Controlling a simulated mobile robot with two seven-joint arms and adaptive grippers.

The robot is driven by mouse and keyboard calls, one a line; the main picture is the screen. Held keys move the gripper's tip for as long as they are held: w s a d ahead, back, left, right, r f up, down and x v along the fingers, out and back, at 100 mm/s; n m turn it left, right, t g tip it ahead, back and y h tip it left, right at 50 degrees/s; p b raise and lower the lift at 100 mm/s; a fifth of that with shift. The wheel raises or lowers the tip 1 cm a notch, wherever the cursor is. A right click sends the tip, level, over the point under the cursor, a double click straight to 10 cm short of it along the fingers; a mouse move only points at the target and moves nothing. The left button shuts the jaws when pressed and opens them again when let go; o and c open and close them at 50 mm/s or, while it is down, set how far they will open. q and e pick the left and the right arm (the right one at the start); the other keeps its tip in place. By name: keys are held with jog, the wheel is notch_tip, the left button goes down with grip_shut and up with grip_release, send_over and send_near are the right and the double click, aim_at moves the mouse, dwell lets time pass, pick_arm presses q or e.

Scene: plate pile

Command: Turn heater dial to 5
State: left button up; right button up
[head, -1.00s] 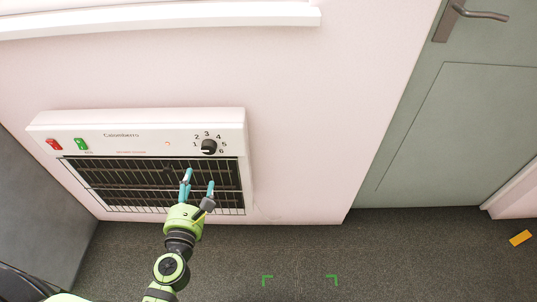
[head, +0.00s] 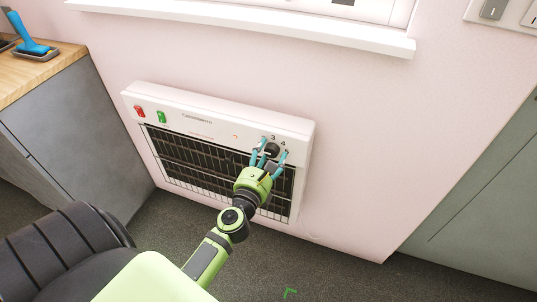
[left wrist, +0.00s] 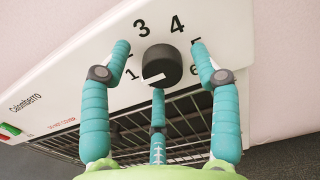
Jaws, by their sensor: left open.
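The white wall heater (head: 215,127) has a black round dial (head: 272,149) at its upper right. The dial shows large in the left wrist view (left wrist: 163,66), with a white mark on its lower left side, towards the 1. The numbers 1, 3, 4 and 6 are readable around it; fingers partly hide the 2 and 5. My left gripper (head: 270,154) is open at the dial. In the left wrist view, its teal fingers (left wrist: 160,62) are spread left, right and below the dial. I see a gap at both sides; depth is hard to tell.
A red switch (head: 140,111) and a green switch (head: 161,117) sit at the heater's left. A cabinet with a wooden top (head: 35,70) stands at the left. A white sill (head: 270,30) runs above the heater. The floor is clear below.

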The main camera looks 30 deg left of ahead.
pick_arm(q)
jog(key=shift+r, duration=0.1)
jog(key=c, duration=1.1)
jog(key=shift+r+m, duration=0.1)
jog(key=shift+m, duration=0.2)
jog(key=shift+c, duration=0.2)
